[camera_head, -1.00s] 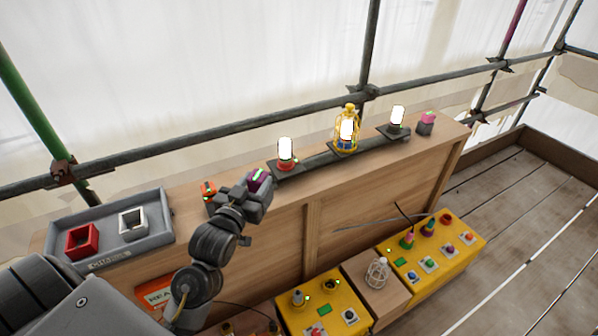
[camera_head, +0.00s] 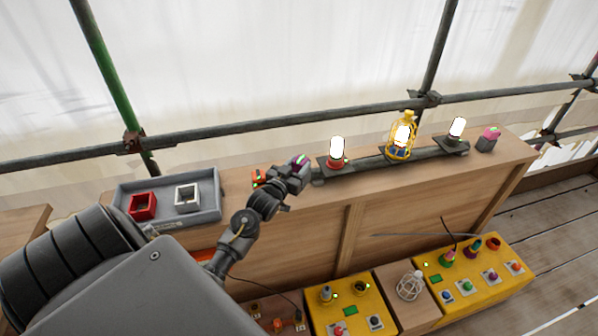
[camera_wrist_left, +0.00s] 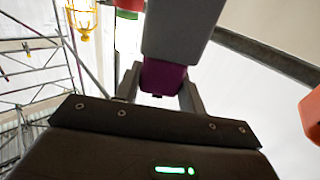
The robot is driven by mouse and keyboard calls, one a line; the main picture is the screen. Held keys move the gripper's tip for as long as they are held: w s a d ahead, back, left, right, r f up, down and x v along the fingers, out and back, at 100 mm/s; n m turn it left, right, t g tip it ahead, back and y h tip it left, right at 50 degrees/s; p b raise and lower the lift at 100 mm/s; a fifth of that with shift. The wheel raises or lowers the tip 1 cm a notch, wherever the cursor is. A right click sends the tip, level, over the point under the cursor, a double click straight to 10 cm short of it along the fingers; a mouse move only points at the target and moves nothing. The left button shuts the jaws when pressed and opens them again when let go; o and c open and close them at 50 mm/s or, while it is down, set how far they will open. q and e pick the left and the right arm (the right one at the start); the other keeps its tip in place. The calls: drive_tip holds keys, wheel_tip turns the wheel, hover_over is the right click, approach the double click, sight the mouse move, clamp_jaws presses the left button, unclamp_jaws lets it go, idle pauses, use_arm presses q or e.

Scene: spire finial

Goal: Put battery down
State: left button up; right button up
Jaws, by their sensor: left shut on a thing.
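My left gripper (camera_head: 297,164) is above the wooden counter's top, left of the red-based lamp. It is shut on the battery (camera_head: 301,158), which shows purple at the fingertips. In the left wrist view the purple part of the battery (camera_wrist_left: 163,77) sits between the two grey fingers, with a grey block beyond it. The gripper hides the battery's lower side, and I cannot tell whether it touches the counter. A small orange-red unit (camera_head: 259,178) stands just left of the gripper. My right gripper is not in view.
A grey tray (camera_head: 213,212) holds a red and a white square holder at left. Lit lamps, including a red-based one (camera_head: 337,162) and a yellow-caged one (camera_head: 401,148), line the counter. A grey-and-pink block (camera_head: 487,140) stands at its right end. Yellow control boxes (camera_head: 477,290) stand lower, in front.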

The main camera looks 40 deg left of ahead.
use_arm(q)
drive_tip(key=shift+w+a+f, duration=0.4)
drive_tip(key=shift+f, duration=1.7)
drive_tip(key=shift+f, duration=0.1)
drive_tip(key=o, duration=1.1)
drive_tip(key=shift+o, duration=0.2)
